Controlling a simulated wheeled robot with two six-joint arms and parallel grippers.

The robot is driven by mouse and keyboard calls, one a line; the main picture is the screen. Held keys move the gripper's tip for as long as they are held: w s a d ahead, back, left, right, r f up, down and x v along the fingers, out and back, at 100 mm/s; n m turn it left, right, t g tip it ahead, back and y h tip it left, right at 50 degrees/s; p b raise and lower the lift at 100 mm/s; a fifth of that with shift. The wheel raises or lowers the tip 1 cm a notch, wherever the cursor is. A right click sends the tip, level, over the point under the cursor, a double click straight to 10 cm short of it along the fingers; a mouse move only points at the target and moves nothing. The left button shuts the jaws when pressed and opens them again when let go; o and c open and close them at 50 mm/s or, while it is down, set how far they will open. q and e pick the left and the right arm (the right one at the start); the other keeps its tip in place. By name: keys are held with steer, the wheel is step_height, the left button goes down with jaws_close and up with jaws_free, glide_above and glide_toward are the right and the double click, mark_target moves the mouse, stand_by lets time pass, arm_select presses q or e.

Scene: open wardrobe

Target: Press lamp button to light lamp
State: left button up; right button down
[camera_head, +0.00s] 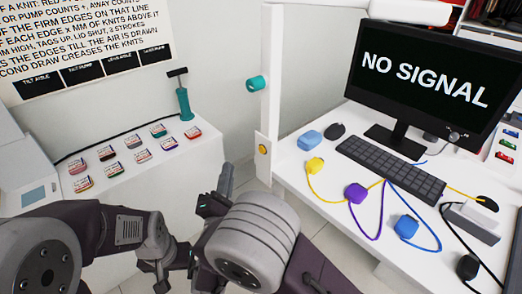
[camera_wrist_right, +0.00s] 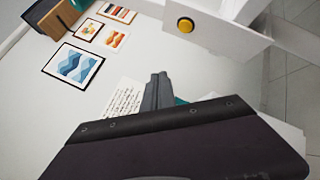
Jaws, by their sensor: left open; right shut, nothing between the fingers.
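The round yellow button (camera_head: 263,149) sits on a white plate on the side of a white post (camera_head: 271,85). It also shows in the right wrist view (camera_wrist_right: 185,25). A white bar (camera_head: 405,10), which looks like the lamp head, runs from the post's top; I cannot tell if it is lit. My right gripper (camera_head: 226,178) is shut and empty, left of and below the button in the head view. In the wrist view its tips (camera_wrist_right: 158,82) point up, apart from the button in the picture. My left gripper (camera_head: 160,272) is open, low and empty.
The desk (camera_head: 325,190) holds a keyboard (camera_head: 390,167), a monitor (camera_head: 430,75) and several corded blocks. A teal cylinder (camera_head: 257,83) sticks out from the post. A white counter (camera_head: 120,190) at left holds several small packets and a teal pump (camera_head: 184,103).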

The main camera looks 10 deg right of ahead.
mark_target(262, 150)
steer(key=w+d, duration=0.4)
steer(key=d, duration=0.2)
steer(key=shift+w+d, duration=0.25)
steer(key=shift+w, duration=0.1)
steer(key=shift+d, duration=0.1)
stand_by(1.7)
steer(key=shift+w+d, duration=0.25)
steer(key=shift+w+d+b, duration=0.2)
steer(key=shift+d+b, duration=0.1)
steer(key=shift+d, duration=0.05)
stand_by(0.6)
steer(key=shift+a, duration=0.1)
steer(key=shift+s+a, duration=0.45)
steer(key=shift+a, duration=0.15)
steer(key=shift+b, duration=0.3)
